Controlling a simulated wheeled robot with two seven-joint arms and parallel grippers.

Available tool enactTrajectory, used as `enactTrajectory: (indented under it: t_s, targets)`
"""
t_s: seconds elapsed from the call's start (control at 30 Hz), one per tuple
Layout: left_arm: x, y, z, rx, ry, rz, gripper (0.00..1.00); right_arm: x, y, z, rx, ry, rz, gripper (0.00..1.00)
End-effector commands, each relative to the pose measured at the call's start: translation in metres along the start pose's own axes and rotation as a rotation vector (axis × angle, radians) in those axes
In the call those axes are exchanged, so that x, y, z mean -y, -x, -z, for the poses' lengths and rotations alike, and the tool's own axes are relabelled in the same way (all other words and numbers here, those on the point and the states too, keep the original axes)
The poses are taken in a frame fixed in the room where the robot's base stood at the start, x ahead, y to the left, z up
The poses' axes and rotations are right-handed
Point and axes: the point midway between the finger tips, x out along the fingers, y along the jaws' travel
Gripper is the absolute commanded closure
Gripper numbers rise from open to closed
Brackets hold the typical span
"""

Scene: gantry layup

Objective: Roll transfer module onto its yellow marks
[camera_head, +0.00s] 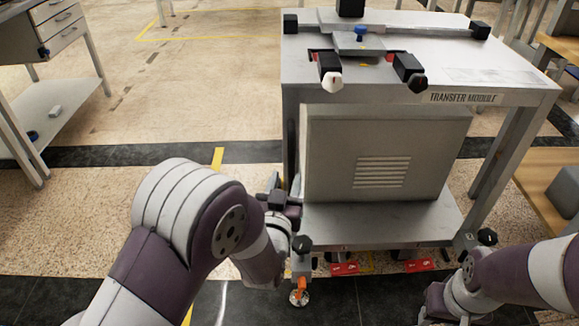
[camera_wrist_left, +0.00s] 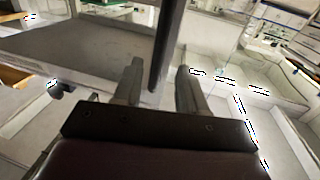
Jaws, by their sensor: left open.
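The transfer module (camera_head: 432,70) is a grey wheeled bench with a name label, a vented grey box (camera_head: 385,155) and a lower shelf (camera_head: 385,222). Yellow floor marks show left of it (camera_head: 218,158) and near the front (camera_head: 188,314). My left gripper (camera_head: 284,204) is at the module's left front side. In the left wrist view its two fingers (camera_wrist_left: 158,88) are apart, with a dark upright post (camera_wrist_left: 167,45) between them; contact cannot be told. My right gripper (camera_head: 437,302) is low at the right front, its fingers unclear.
Red tags (camera_head: 345,268) and an orange-stemmed foot (camera_head: 300,290) show low at the module's front. A drawer bench (camera_head: 60,30) stands at left, and a wooden-topped bench (camera_head: 555,185) is close at right.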

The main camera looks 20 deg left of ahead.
Motion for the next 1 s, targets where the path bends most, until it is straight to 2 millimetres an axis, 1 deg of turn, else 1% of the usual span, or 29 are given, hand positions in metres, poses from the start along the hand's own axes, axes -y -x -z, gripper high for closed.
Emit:
enactTrajectory:
  t_s: [0.03, 0.1, 0.2, 0.3, 0.43, 0.67, 0.7, 0.8, 1.0]
  targets:
    - [0.0, -0.013, -0.006, -0.003, 0.002, 0.001, 0.59, 0.0, -0.011, -0.001, 0.0, 0.0, 0.0, 0.57]
    - [0.0, -0.031, -0.006, -0.001, 0.001, 0.001, 0.59, 0.0, -0.017, -0.002, 0.0, 0.0, 0.0, 0.57]
    - [0.0, -0.051, -0.005, 0.0, 0.0, 0.0, 0.59, 0.0, -0.023, -0.003, 0.0, 0.0, 0.0, 0.57]
    - [0.0, -0.065, -0.004, 0.001, 0.001, -0.001, 0.59, 0.0, -0.027, -0.003, 0.0, 0.0, 0.0, 0.57]
    - [0.0, -0.073, -0.001, 0.001, 0.001, -0.001, 0.59, 0.0, -0.028, -0.003, 0.0, 0.0, 0.0, 0.57]
    - [-0.001, -0.073, -0.001, 0.002, 0.0, -0.002, 0.59, 0.0, -0.027, -0.003, 0.0, 0.0, 0.0, 0.57]
    - [-0.001, -0.073, -0.001, 0.002, 0.0, -0.002, 0.72, 0.0, -0.027, -0.003, 0.0, 0.0, 0.0, 0.57]
    - [-0.001, -0.073, -0.001, 0.002, 0.0, -0.002, 1.0, 0.0, -0.027, -0.003, 0.0, 0.0, 0.0, 0.57]
    - [-0.001, -0.073, -0.001, 0.003, 0.0, -0.002, 1.0, 0.0, -0.027, -0.003, 0.0, 0.0, 0.0, 0.57]
